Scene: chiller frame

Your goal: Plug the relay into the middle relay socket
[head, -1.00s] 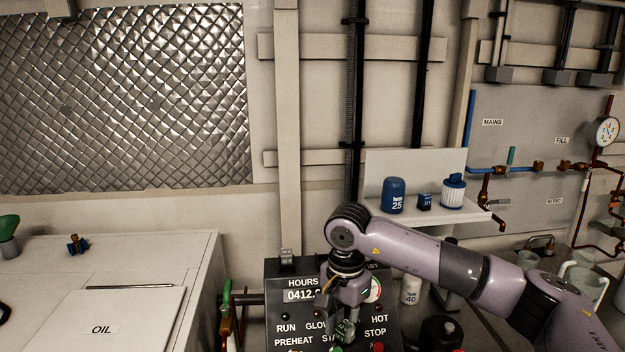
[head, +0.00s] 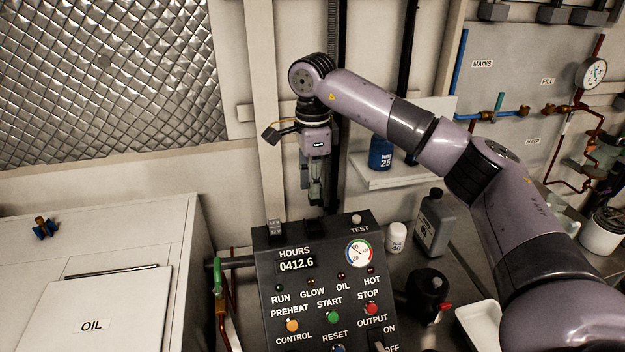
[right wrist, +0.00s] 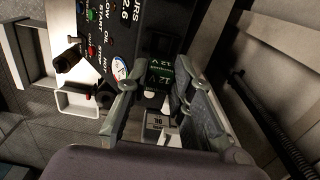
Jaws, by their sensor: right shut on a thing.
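My right gripper (head: 316,192) is above and behind the top edge of the black control panel (head: 262,290), pointing down. In the right wrist view its fingers (right wrist: 153,80) are shut on a dark relay (right wrist: 162,72) with green "12 V" lettering. In the head view the held relay is small and dark, hard to make out between the fingertips. A grey relay-like block (head: 274,228) stands at the panel's top left, left of the gripper. My left gripper is not in view.
A green-handled valve (head: 217,275) stands left of the panel. A white bottle (head: 396,237), a grey jug (head: 432,222) and a black round part (head: 428,285) are to its right. A shelf (head: 405,180) with a blue can (head: 381,152) is behind my arm.

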